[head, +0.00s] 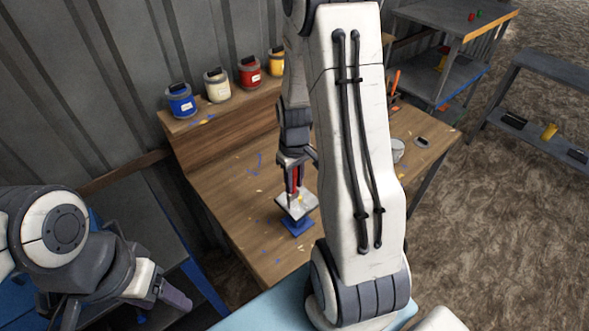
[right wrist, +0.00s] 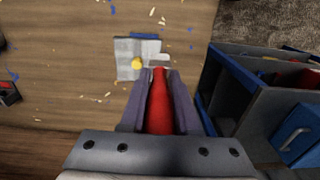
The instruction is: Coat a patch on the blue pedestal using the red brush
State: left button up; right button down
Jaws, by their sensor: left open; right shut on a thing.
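The blue pedestal (head: 297,226) stands on the wooden workbench, and a pale grey square plate (head: 284,206) sits on top of it. In the right wrist view the plate (right wrist: 124,70) bears a yellow spot (right wrist: 137,64), with a blue edge of the pedestal (right wrist: 146,36) behind it. My right gripper (head: 294,180) is shut on the red brush (right wrist: 160,105), just above the plate. The brush's pale end lies beside the yellow spot; I cannot tell whether it touches the plate. My left gripper (head: 172,293) is open and empty at lower left, away from the bench.
Blue (head: 182,105), white (head: 217,88), red (head: 250,76) and yellow (head: 276,63) jars line the raised back ledge. The workbench (head: 222,180) has paint flecks and free room left of the pedestal. A blue-grey bin (right wrist: 245,85) shows at right in the right wrist view.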

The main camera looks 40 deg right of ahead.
aim_at(295, 193)
jog(key=shift+d+f, duration=0.1)
jog(key=shift+d, duration=0.05)
jog(key=shift+f+b, duration=2.3)
jog(key=shift+f, duration=0.1)
jog(key=shift+f+b, duration=0.35)
jog(key=shift+f, duration=0.1)
jog(key=shift+d+p, duration=0.7)
jog(key=shift+d, duration=4.05)
jog(key=shift+s+a, duration=0.1)
jog(key=shift+a, duration=4.7)
